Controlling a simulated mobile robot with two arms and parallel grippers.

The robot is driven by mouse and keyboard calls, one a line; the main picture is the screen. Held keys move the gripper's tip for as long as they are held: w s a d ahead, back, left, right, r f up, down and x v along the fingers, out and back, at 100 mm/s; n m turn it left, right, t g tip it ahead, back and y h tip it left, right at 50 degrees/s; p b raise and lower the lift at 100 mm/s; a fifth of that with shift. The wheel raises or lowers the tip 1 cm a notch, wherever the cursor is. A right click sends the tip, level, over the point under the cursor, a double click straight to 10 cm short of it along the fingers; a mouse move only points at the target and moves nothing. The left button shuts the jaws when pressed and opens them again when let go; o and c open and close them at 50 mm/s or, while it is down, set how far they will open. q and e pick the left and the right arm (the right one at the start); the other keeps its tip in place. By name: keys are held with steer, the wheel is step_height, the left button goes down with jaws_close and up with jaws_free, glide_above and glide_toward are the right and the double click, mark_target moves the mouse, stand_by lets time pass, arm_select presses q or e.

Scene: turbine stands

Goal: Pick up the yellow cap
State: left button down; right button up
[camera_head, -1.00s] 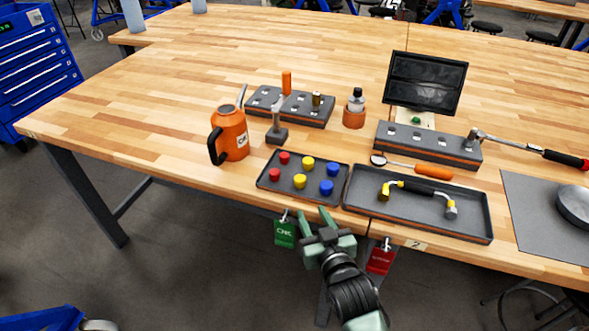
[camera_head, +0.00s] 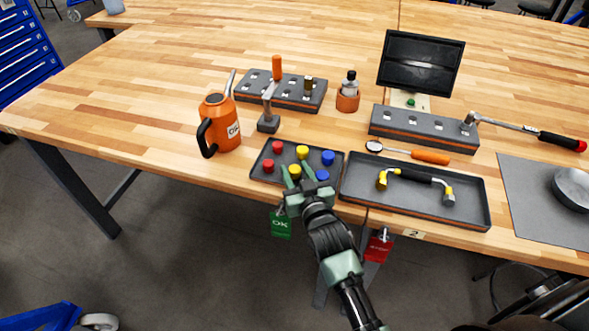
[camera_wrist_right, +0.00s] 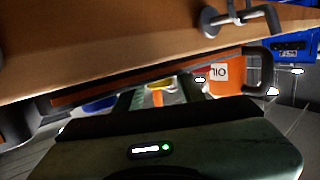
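Two yellow caps lie in the small dark tray (camera_head: 256,172). The far yellow cap (camera_head: 302,152) stands at its back middle, and the near yellow cap (camera_head: 295,171) is closer to the front edge. My right gripper (camera_head: 297,174) is open, its green fingers at the tray's front, one on each side of the near yellow cap. I cannot tell whether they touch it. In the right wrist view, yellow (camera_wrist_right: 160,84) shows between the two spread fingers, mostly hidden. My left gripper is not in view.
Red caps (camera_head: 268,165) are left of the fingers and blue caps (camera_head: 323,176) right, close by. An orange oil can (camera_head: 220,125) stands left of the tray.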

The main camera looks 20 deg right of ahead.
steer(key=shift+w+f, duration=0.1)
steer(key=shift+w, duration=0.45)
jaws_close()
stand_by(1.0)
